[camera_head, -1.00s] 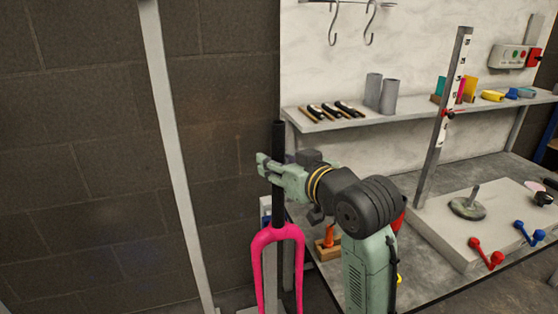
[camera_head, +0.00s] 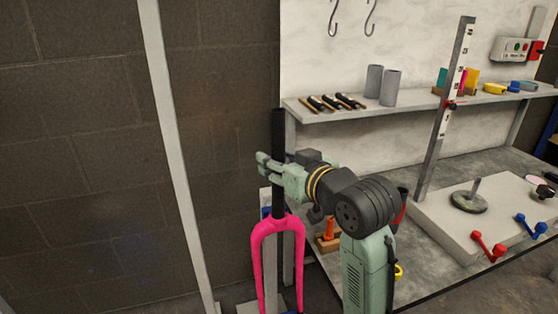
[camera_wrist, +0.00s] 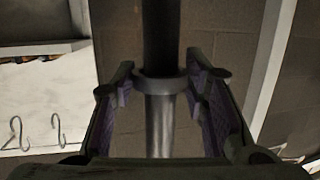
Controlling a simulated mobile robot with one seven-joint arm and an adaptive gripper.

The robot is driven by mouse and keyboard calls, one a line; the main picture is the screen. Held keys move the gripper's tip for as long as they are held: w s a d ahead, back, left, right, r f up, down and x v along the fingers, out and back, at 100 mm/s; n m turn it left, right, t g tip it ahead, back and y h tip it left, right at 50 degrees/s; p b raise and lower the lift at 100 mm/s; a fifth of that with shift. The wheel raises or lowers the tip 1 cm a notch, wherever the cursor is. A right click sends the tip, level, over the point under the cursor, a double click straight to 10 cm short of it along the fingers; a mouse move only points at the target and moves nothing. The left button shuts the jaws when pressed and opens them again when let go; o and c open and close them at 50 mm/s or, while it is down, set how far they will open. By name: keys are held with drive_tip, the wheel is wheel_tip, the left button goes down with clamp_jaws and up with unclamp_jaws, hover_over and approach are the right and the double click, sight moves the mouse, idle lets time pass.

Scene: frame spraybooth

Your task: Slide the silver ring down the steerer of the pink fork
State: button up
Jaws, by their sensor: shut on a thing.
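The pink fork (camera_head: 257,245) stands upright with its legs down and its dark steerer (camera_head: 278,132) rising from the crown. My gripper (camera_head: 266,165) reaches in from the right and straddles the steerer roughly midway between its top end and the crown. In the wrist view the silver ring (camera_wrist: 160,84) is around the steerer (camera_wrist: 160,35), held between the purple-padded fingertips. There the tube looks black on one side of the ring and grey on the other. In the head view the fingers hide the ring.
A pale upright post (camera_head: 172,140) stands left of the fork. To the right are a shelf (camera_head: 420,100) with grey cylinders (camera_head: 390,88), and a bench with an orange object (camera_head: 328,230) near my arm. The dark wall behind the fork is clear.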

drive_tip(key=b, duration=0.4)
hover_over(281, 208)
drive_tip(key=w, duration=0.1)
drive_tip(key=shift+a+f, duration=0.2)
drive_tip(key=shift+f, duration=2.4)
drive_tip(key=shift+f, duration=0.15)
drive_tip(key=shift+f+b, duration=1.4)
drive_tip(key=shift+f, duration=0.7)
drive_tip(key=shift+f+b, duration=0.5)
drive_tip(key=shift+f, duration=0.4)
drive_tip(key=o, duration=1.1)
